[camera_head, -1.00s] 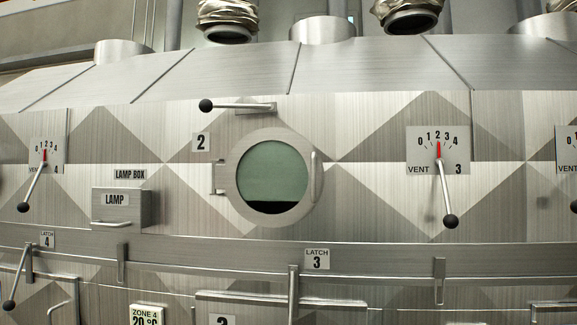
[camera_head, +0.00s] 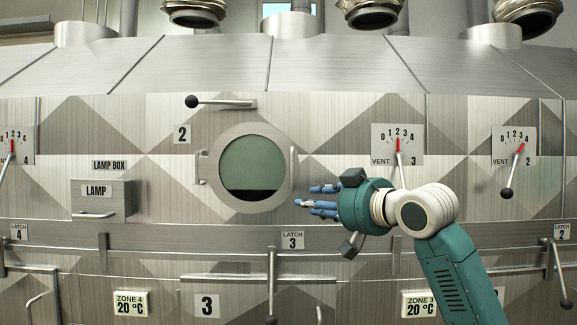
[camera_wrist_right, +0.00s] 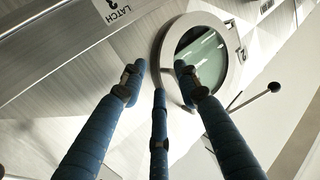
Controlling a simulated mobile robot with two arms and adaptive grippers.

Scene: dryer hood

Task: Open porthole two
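Porthole two (camera_head: 252,168) is a round metal ring with greenish glass, closed, beside the "2" label (camera_head: 182,134). Its hinge (camera_head: 201,167) is on the left and its vertical bar handle (camera_head: 293,172) on the right. My right gripper (camera_head: 309,196) is just right of the handle and slightly low, its blue fingers pointing left. In the right wrist view the three fingers (camera_wrist_right: 158,85) are spread with nothing between them, and the porthole (camera_wrist_right: 200,55) lies beyond their tips. The handle is hard to make out there. My left gripper is not in view.
A black-knobbed lever (camera_head: 222,102) sits above the porthole and also shows in the wrist view (camera_wrist_right: 252,96). The lamp box (camera_head: 100,199) is to the left. Vent 3 (camera_head: 397,145) is partly behind my right arm. Latch 3 (camera_head: 272,280) is below.

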